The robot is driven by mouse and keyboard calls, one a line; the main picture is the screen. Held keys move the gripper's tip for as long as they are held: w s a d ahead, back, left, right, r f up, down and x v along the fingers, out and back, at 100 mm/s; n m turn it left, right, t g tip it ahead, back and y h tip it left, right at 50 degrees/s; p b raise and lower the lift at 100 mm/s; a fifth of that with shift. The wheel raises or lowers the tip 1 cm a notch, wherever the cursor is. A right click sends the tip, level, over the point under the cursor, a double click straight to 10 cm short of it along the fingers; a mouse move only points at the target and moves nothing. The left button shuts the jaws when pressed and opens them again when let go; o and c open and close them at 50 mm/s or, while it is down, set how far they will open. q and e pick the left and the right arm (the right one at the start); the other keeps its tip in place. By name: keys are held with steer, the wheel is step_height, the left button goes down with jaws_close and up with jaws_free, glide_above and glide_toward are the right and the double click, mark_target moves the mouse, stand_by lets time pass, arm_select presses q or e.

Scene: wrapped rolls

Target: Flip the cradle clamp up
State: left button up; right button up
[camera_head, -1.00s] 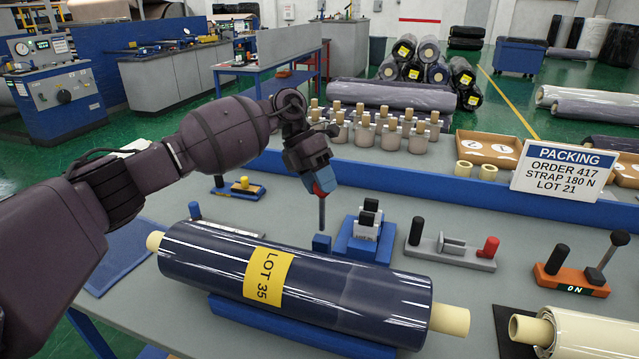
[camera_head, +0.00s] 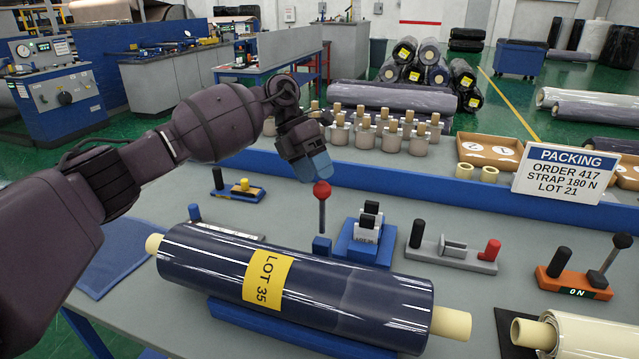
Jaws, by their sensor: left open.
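The cradle clamp (camera_head: 322,219) is a thin dark lever with a red ball knob on a small blue block. It stands upright just behind the dark blue wrapped roll (camera_head: 330,290), which carries a yellow LOT 35 label. The roll lies on a blue cradle (camera_head: 290,328). My left gripper (camera_head: 317,172) is open and points down just above the red knob. It holds nothing; a small gap seems to part it from the knob. My right gripper is not in view.
A blue holder (camera_head: 362,250) with a white block stands right of the clamp. A grey fixture (camera_head: 452,250) with black and red knobs and an orange device (camera_head: 572,280) stand farther right. A cream roll (camera_head: 590,335) lies front right. A PACKING sign (camera_head: 563,175) stands behind.

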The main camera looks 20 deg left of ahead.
arm_select(q)
steer(key=v, duration=0.7)
steer(key=shift+a+r, duration=0.1)
steer(key=shift+r, duration=0.1)
